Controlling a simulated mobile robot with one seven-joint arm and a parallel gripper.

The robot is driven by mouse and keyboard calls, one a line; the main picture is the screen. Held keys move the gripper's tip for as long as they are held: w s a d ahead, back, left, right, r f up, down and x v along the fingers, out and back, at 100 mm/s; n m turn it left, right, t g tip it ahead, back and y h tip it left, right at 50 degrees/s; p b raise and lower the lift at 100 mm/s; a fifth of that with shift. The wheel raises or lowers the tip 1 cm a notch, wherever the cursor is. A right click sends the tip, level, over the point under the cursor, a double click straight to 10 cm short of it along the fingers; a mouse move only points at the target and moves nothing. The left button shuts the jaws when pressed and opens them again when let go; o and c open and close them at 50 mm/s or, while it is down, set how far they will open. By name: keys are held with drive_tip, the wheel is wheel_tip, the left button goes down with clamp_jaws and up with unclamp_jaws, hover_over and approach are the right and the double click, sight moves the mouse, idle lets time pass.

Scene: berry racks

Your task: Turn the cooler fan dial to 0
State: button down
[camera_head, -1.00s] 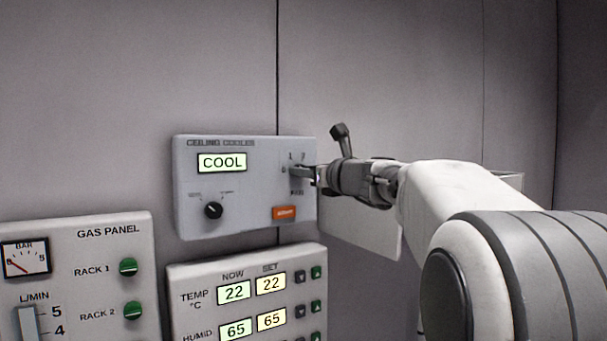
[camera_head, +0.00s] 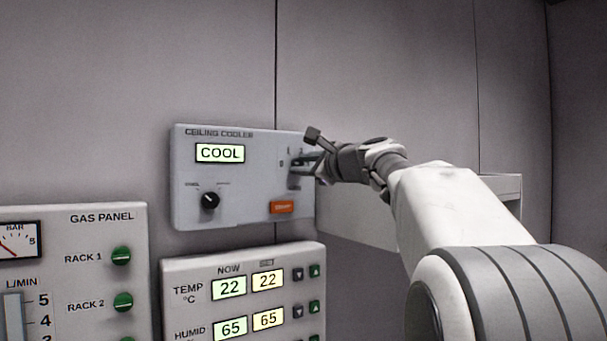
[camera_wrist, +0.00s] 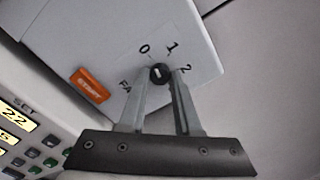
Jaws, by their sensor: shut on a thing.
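The ceiling cooler panel (camera_head: 240,180) is a pale box on the wall with a lit COOL display (camera_head: 220,153). Its fan dial (camera_wrist: 159,73) is a small black knob with a white mark, with 0, 1 and 2 printed around it in the wrist view. I cannot tell for sure which number the mark points at. My gripper (camera_wrist: 161,77) is shut on the dial, one finger on each side. In the head view my gripper (camera_head: 305,163) reaches the panel's right side and hides the dial.
An orange START button (camera_head: 282,207) and a second black knob (camera_head: 209,201) are on the same panel. The temperature and humidity panel (camera_head: 190,268) is below, and the gas panel (camera_head: 90,240) is at lower left. A pale box-like ledge (camera_head: 365,225) lies behind my arm.

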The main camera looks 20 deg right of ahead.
drive_tip(key=shift+n+b, duration=0.45)
drive_tip(key=shift+n, duration=0.35)
drive_tip(key=c, duration=0.6)
unclamp_jaws()
drive_tip(key=shift+s, duration=0.1)
